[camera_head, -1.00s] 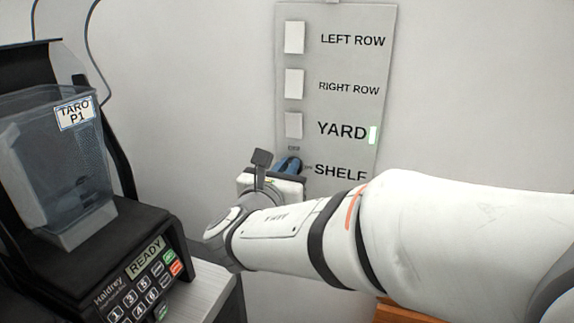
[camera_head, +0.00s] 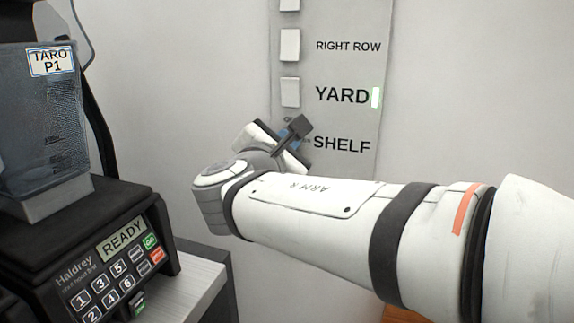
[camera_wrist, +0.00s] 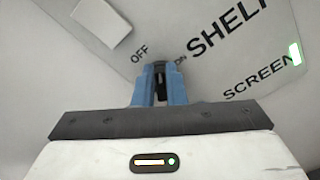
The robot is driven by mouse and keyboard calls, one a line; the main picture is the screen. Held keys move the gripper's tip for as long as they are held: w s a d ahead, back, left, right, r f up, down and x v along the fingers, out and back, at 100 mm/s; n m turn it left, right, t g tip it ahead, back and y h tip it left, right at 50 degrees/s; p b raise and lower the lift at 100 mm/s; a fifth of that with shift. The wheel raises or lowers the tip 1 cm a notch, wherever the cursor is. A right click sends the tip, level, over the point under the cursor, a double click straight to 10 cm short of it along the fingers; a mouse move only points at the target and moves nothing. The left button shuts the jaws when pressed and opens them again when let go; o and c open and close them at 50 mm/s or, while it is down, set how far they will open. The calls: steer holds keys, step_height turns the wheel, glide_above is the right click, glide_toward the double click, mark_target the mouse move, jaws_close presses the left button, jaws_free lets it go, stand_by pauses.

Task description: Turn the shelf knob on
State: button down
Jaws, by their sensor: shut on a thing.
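The shelf knob (camera_wrist: 160,82) is small and dark, on the wall panel between the OFF and ON marks, beside the word SHELF. My gripper (camera_wrist: 160,92) has its two blue fingers shut on it in the wrist view. The fingers cover most of the knob, so its exact pointing is hard to tell. The panel's lettering is slanted in the wrist view, rising to the right. In the head view my gripper (camera_head: 284,140) is tilted at the panel, left of SHELF, and the knob is hidden.
Another light (camera_wrist: 295,53) glows by SCREEN. A black sealing machine (camera_head: 110,260) reading READY, with a TARO P1 bin (camera_head: 45,130), stands left.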

steer(key=m+b, duration=0.3)
steer(key=b, duration=0.2)
steer(key=f+m+b, duration=0.1)
steer(key=m+b, duration=0.3)
steer(key=b, duration=0.1)
steer(key=m+b, duration=0.3)
steer(key=b, duration=0.2)
steer(key=shift+s+d+f, duration=0.1)
steer(key=shift+d+f, duration=0.2)
steer(key=shift+f, duration=0.1)
steer(key=shift+m+b, duration=0.3)
steer(key=shift+m, duration=0.1)
steer(key=c, duration=1.5)
jaws_free()
steer(key=shift+r, duration=0.15)
steer(key=shift+s, duration=0.15)
steer(key=v, duration=0.7)
steer(key=shift+s+a+p, duration=0.1)
steer(key=shift+s+p, duration=0.2)
steer(key=shift+p, duration=0.1)
